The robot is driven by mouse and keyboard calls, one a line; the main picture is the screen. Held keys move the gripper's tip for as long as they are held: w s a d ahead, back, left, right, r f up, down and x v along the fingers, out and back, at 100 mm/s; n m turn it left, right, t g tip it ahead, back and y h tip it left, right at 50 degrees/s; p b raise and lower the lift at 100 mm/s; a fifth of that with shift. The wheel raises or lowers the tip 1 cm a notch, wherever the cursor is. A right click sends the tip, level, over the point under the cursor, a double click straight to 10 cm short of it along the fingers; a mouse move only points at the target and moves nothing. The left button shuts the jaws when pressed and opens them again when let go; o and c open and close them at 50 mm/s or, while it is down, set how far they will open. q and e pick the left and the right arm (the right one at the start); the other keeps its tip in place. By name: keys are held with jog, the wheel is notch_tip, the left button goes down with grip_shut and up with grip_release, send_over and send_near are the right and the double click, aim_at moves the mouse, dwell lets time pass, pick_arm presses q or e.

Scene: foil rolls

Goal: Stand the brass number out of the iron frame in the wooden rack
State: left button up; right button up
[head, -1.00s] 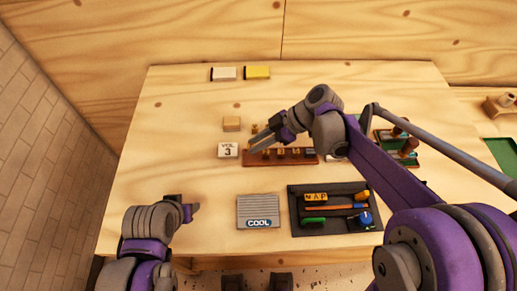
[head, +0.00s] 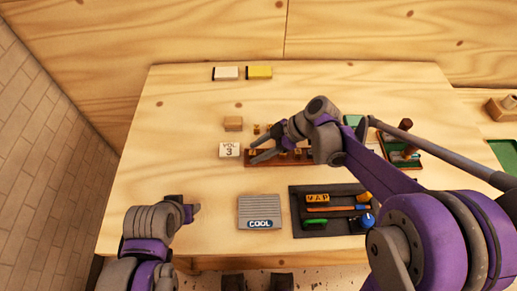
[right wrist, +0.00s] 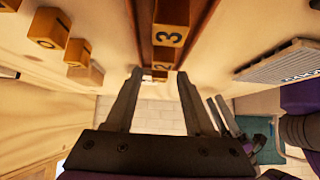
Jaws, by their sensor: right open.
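The reddish-brown wooden rack (head: 250,163) lies across the middle of the table, partly behind my right gripper. It also shows in the right wrist view (right wrist: 144,18). Brass number blocks stand in it; one reads 3 (right wrist: 170,36) and a farther one seems to read 2 (right wrist: 160,75). My right gripper (head: 254,157) is open and empty over the rack, and its fingers spread on either side of the rack line in the right wrist view. My left gripper (head: 186,208) hangs apart at the front left. I cannot clearly single out the iron frame.
Loose brass blocks (right wrist: 78,52) lie beside the rack. A white VOL 3 block (head: 229,150) stands left. The table's left side is clear.

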jog(key=shift+r, duration=0.2)
jog(key=v, duration=1.2)
jog(key=shift+p, duration=0.35)
jog(key=shift+f, duration=0.15)
